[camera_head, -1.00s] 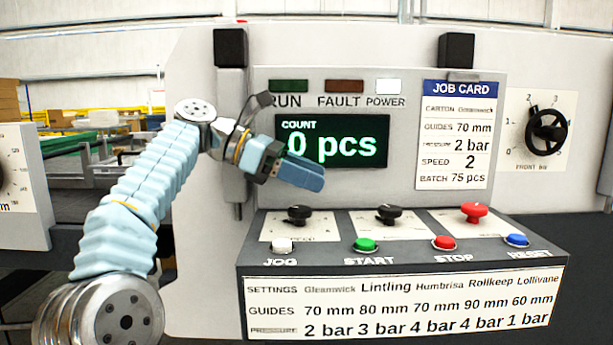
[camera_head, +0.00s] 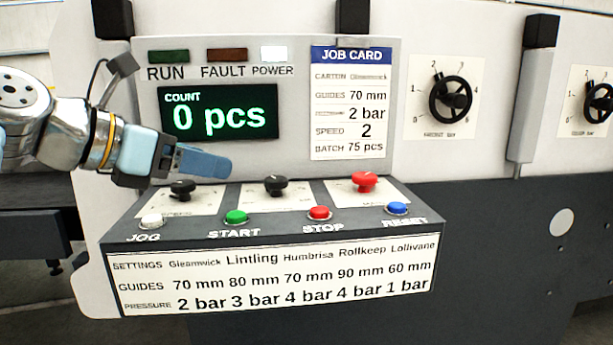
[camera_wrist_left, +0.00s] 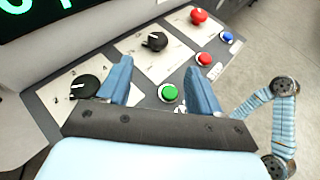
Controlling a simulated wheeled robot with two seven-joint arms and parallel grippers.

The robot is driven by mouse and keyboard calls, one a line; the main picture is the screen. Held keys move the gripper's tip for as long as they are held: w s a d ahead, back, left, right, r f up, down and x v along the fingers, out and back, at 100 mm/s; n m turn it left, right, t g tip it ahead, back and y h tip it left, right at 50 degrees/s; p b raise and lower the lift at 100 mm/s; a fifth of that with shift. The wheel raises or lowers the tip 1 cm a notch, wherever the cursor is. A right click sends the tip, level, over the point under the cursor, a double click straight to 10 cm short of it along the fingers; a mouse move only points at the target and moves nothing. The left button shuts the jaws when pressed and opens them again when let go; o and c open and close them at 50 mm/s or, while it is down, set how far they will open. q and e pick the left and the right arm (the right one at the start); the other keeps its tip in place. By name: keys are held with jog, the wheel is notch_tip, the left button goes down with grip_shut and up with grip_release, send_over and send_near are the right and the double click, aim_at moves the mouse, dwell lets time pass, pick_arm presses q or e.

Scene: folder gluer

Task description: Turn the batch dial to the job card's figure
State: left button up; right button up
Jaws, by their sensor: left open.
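The job card (camera_head: 350,104) on the upright panel reads batch 75 pcs. The lit display (camera_head: 218,112) reads COUNT 0 pcs. The sloped console has a left black dial (camera_head: 181,189), a middle black dial (camera_head: 275,185) and a red knob (camera_head: 364,182); their small labels are too blurred to tell which is the batch dial. My left gripper (camera_head: 207,163) is open and empty, above the console between the two black dials. In the left wrist view its fingers (camera_wrist_left: 160,78) point at the console, with the left dial (camera_wrist_left: 86,87) and middle dial (camera_wrist_left: 155,41) beyond.
Jog (camera_head: 151,221), green start (camera_head: 236,217), red stop (camera_head: 319,213) and blue reset (camera_head: 397,208) buttons line the console's front. A settings table (camera_head: 270,275) is below. Black handwheels (camera_head: 450,96) are on the machine wall to the right.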

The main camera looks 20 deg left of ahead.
aim_at(275, 179)
pick_arm(q)
jog(key=shift+s+d+f+y, duration=0.1)
jog(key=shift+s+f+y, duration=0.1)
jog(key=shift+y, duration=0.1)
jog(key=shift+w+f+n, duration=0.15)
jog(key=shift+w+n, duration=0.05)
jog(key=shift+n, duration=0.1)
jog(key=x, duration=1.3)
jog(key=shift+w+d, duration=0.1)
jog(key=shift+w, duration=0.1)
jog(key=shift+c, duration=0.4)
jog(key=c, duration=0.9)
jog(key=shift+o, duration=0.2)
